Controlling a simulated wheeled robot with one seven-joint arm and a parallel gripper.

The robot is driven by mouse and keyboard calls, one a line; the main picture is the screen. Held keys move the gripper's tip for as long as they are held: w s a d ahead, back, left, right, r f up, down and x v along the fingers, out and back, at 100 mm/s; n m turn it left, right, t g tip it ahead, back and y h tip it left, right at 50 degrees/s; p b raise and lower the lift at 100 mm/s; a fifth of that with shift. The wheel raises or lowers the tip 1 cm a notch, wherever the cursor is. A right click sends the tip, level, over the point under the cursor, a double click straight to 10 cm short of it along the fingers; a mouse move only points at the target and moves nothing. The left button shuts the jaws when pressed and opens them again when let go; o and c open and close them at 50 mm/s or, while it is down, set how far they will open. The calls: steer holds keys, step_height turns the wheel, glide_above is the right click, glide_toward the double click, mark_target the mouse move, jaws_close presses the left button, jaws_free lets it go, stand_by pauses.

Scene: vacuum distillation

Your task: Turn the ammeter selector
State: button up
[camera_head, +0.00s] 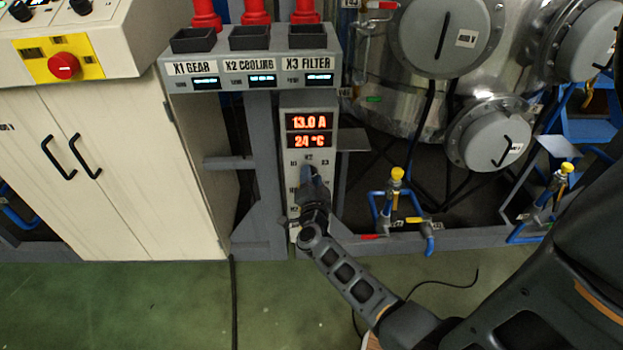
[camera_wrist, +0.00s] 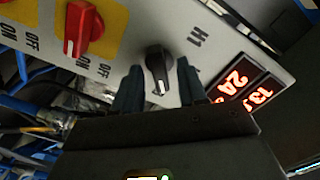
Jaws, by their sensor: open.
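The ammeter selector is a black knob (camera_wrist: 158,62) with a white pointer line, on a light grey panel in the wrist view. A label reading H1 is beside it. My gripper (camera_wrist: 159,75) is open, with one dark finger on each side of the knob; I cannot tell whether they touch it. In the head view my gripper (camera_head: 314,184) is in front of the narrow grey panel (camera_head: 292,160) and hides the knob. Above it, the red display (camera_head: 309,122) reads 13.0 A and the one below (camera_head: 309,141) reads 24 °C.
Red switches (camera_wrist: 82,28) with OFF and ON labels on yellow plates are near the knob in the wrist view. A ledge with black boxes (camera_head: 249,42) is above the panel. A cream cabinet (camera_head: 110,150) is left, steel vessels and yellow-capped valves (camera_head: 397,174) right.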

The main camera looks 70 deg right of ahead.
steer(key=v, duration=0.7)
steer(key=shift+a, duration=0.35)
steer(key=shift+s, duration=0.1)
steer(key=s+a+r+n+t+y, duration=0.3)
steer(key=a+n, duration=0.1)
steer(key=a, duration=0.4)
steer(key=s+a+r+n+t+y, duration=0.2)
steer(key=s+a+n+t, duration=0.1)
steer(key=a+n, duration=0.3)
steer(key=s+a+r+n+t+y, duration=0.3)
steer(key=a, duration=0.6)
steer(key=s+a+r+n+g+y, duration=0.1)
steer(key=s+a+r+n+y, duration=0.7)
steer(key=r, duration=0.4)
steer(key=s+a+n, duration=0.1)
steer(key=n, duration=0.1)
steer(key=shift+s+n+y, duration=0.3)
steer(key=shift+s, duration=0.1)
